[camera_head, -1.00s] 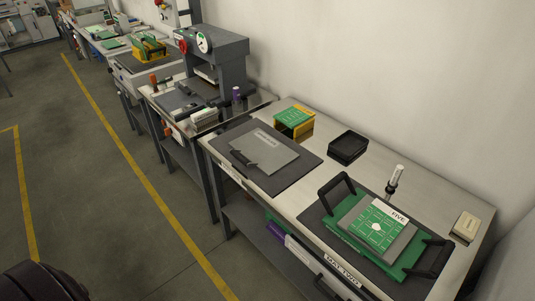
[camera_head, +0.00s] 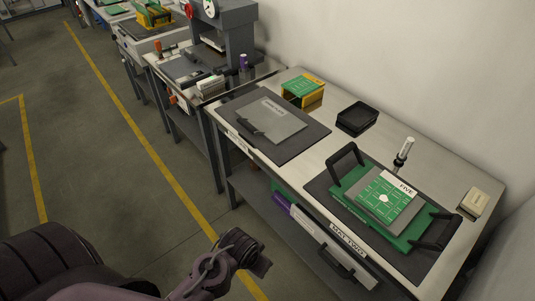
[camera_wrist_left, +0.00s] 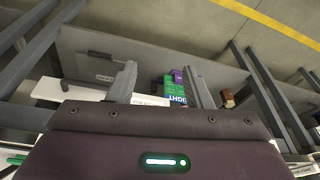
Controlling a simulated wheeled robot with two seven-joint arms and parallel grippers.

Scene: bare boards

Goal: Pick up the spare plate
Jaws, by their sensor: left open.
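A grey plate (camera_head: 271,120) with a black handle and a pale label lies flat on the dark left mat on the bench. Another flat grey piece with a black handle (camera_head: 345,265) shows at the lower shelf, partly hidden by the bench top. In the left wrist view a grey panel with a dark handle (camera_wrist_left: 103,54) lies beyond the fingers. I cannot read which one is marked spare. My left gripper (camera_wrist_left: 160,72) is open and empty, its fingers apart; my left arm's end (camera_head: 248,250) is over the floor in front of the bench, apart from both.
A green plate assembly with black handles (camera_head: 352,212) sits on the right mat (camera_head: 318,186). A black tray (camera_head: 357,118), a yellow-green block (camera_head: 303,90) and a white-topped post (camera_head: 404,150) stand behind. Green and purple blocks (camera_wrist_left: 177,85) sit on the shelf. The aisle floor is clear.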

